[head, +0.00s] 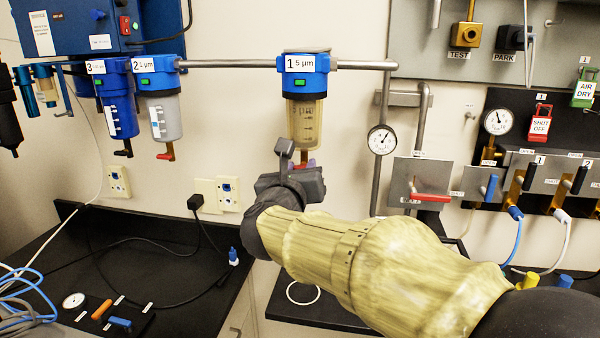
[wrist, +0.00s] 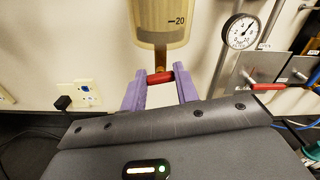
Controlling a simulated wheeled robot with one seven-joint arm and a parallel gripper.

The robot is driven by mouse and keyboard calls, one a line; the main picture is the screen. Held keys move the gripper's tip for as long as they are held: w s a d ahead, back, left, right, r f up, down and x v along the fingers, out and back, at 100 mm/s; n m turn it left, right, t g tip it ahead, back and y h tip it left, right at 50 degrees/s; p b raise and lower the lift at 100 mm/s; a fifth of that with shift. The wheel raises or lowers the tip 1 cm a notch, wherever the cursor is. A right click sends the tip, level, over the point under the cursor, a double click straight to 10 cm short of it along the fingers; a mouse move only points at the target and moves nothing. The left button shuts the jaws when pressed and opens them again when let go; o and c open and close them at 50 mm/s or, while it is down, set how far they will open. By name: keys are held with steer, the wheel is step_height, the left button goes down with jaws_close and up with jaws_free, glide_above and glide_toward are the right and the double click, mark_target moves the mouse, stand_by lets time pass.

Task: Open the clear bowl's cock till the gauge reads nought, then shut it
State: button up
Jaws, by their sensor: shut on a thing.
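The clear bowl (head: 305,122) hangs under the blue filter head marked 1, 5 µm (head: 304,78). Its amber lower end also shows in the wrist view (wrist: 160,22). Under it is a brass cock with a red handle (wrist: 160,78). My gripper (wrist: 160,84) has its purple fingers on either side of the red handle, shut on it. In the head view my gripper (head: 300,166) is just below the bowl and hides most of the cock. The round gauge (head: 381,139) is right of the bowl. In the wrist view the gauge's needle (wrist: 241,31) points up and right, off its lower-left end; the exact figure is too small to read.
Filters 2 (head: 162,105) and 3 (head: 117,107) hang to the left on the same pipe. A panel with a red lever (head: 430,198) stands to the right, near my arm. A black bench (head: 150,240) is at lower left. The wall below the pipe is mostly clear.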

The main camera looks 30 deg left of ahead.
steer(key=n, duration=0.5)
steer(key=shift+a, duration=0.1)
stand_by(0.3)
steer(key=o, duration=1)
